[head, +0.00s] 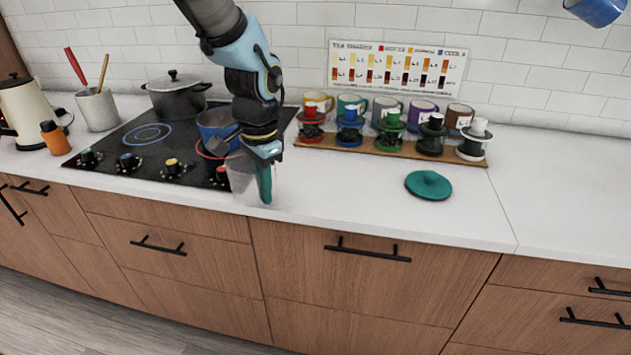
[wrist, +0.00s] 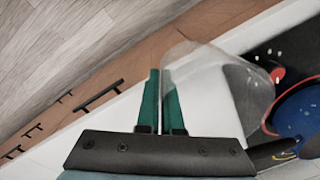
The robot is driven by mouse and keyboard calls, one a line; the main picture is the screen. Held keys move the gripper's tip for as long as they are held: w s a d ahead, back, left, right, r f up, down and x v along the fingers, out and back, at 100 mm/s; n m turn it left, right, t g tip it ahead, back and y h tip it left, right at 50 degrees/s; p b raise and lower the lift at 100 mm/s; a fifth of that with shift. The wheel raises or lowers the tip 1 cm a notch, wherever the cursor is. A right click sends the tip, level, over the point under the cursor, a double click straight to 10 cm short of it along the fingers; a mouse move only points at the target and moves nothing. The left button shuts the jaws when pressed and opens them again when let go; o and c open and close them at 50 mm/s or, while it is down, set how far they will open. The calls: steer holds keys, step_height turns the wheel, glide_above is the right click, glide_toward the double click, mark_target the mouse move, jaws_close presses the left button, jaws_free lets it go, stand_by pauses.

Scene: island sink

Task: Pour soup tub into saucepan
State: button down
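The soup tub (head: 238,181) is clear and see-through, at the counter's front edge beside the stove. It also shows in the wrist view (wrist: 205,85), just right of the fingers. My gripper (head: 265,188) points down with its green fingers at the tub's right side. In the wrist view the fingers (wrist: 161,100) are close together, with the tub's thin wall between them. The tub's contents are hard to make out. The blue saucepan (head: 214,122) sits on the red-ringed burner, partly hidden by my arm; it shows at the wrist view's right edge (wrist: 303,108).
A teal round lid (head: 428,184) lies on the counter at right. A wooden board (head: 395,147) with mugs and coloured drippers stands behind. A lidded grey pot (head: 176,97) is at the stove's back left. The right counter is clear.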

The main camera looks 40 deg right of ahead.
steer(key=w+a+n, duration=0.5)
steer(key=w+a, duration=0.4)
steer(key=a, duration=0.4)
steer(key=w+a+f+n, duration=0.1)
steer(key=w+a+n, duration=0.4)
steer(key=w+a, duration=0.4)
steer(key=w+a+n, duration=0.5)
steer(key=w+a, duration=0.3)
steer(key=a, duration=1.1)
steer(key=shift+w+f+y, duration=0.2)
steer(key=shift+w+y, duration=0.1)
steer(key=shift+w, duration=0.1)
